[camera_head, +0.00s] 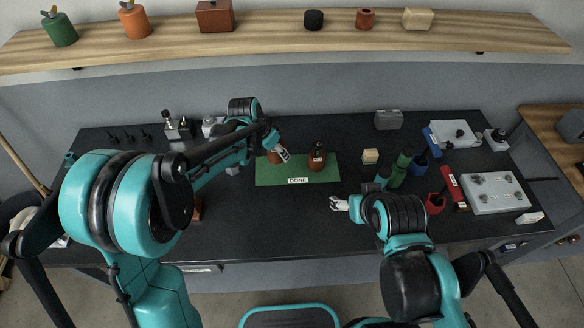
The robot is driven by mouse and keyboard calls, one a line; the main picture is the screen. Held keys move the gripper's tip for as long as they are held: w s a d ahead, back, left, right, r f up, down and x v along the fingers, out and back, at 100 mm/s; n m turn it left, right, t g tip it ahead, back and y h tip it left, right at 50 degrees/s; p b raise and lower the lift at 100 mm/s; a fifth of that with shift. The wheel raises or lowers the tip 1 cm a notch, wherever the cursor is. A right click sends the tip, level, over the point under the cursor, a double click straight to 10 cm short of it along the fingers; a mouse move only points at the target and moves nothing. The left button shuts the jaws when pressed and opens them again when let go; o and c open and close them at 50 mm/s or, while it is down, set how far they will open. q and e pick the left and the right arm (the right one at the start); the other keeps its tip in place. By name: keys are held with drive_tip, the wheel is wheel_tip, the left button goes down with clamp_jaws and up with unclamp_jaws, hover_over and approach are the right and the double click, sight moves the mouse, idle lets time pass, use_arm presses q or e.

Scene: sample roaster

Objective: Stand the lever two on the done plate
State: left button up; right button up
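The green done plate (265,179), with a white DONE label on its front edge, lies mid-table. A brown item with a dark top (317,157) and a small white label stands upright on its middle-right part. A second brown item (273,157) is at the plate's back left, partly hidden by my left gripper. My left gripper (283,155) is right at that second item; whether its fingers are closed on it, and whether it touches the plate, I cannot tell. My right gripper (339,203) is empty and looks open, in front of the plate's right corner. I cannot read which item is lever two.
Small metal items (176,127) stand at the back left. The front middle of the black table is clear.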

use_arm(q)
hover_over(277, 168)
drive_tip(key=f, duration=0.2)
wheel_tip(277, 168, down, 4)
drive_tip(key=shift+w+f+b, duration=0.15)
drive_tip(key=shift+f+b, duration=0.05)
drive_tip(key=shift+b, duration=0.55)
drive_tip(key=shift+f+b, duration=0.55)
drive_tip(key=shift+f, duration=1.75)
use_arm(e)
drive_tip(key=shift+a+f, duration=0.2)
drive_tip(key=shift+f, duration=0.45)
drive_tip(key=shift+a+f, duration=0.15)
drive_tip(key=shift+f, duration=0.45)
use_arm(q)
drive_tip(key=shift+f, duration=0.1)
drive_tip(key=o, duration=1.4)
use_arm(e)
drive_tip(key=shift+f, duration=0.15)
